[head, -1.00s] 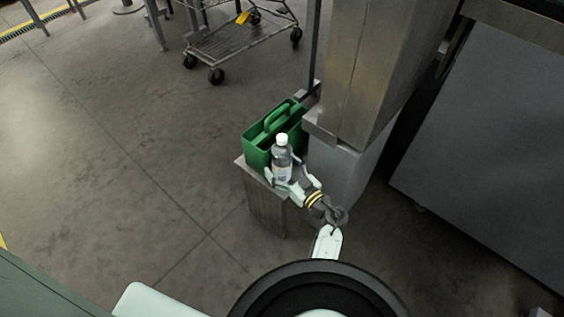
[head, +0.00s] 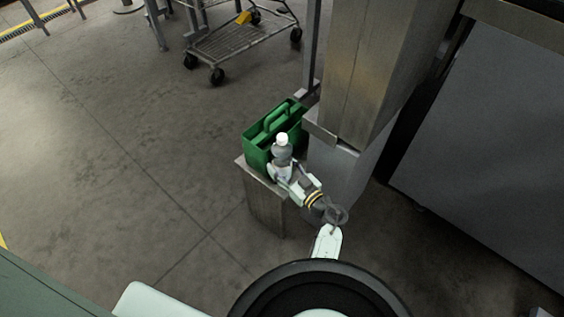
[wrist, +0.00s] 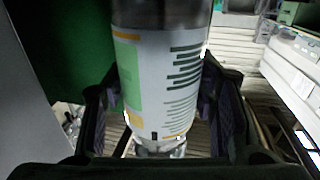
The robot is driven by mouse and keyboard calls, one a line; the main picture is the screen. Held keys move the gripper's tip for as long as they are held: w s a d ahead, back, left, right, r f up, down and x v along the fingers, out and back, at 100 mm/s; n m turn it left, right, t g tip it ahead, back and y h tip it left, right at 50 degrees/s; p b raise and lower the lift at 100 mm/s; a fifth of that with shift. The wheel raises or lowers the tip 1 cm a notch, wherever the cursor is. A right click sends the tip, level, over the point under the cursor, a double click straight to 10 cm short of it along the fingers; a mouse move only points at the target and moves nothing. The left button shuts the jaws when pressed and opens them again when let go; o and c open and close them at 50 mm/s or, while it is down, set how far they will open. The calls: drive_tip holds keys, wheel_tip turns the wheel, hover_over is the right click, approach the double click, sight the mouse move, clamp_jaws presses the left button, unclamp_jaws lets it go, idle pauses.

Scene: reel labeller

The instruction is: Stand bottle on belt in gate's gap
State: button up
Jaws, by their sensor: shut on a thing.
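The bottle (head: 282,153) is clear with a white cap and stands upright in front of a green carrier in the head view. In the wrist view the bottle (wrist: 160,75) fills the middle, its white label showing green and orange marks. My gripper (head: 281,172) is shut on the bottle around its lower part, with a dark finger pad on each side in the wrist view. No belt or gate can be made out in these frames.
The green carrier (head: 257,150) with a handle sits on a small metal stand (head: 267,205), right behind the bottle. A steel column (head: 352,75) rises close on the right. A wire cart (head: 235,42) stands farther back. The floor at left is clear.

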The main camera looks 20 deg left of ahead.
drive_tip(key=c, duration=0.5)
drive_tip(key=shift+r, duration=0.1)
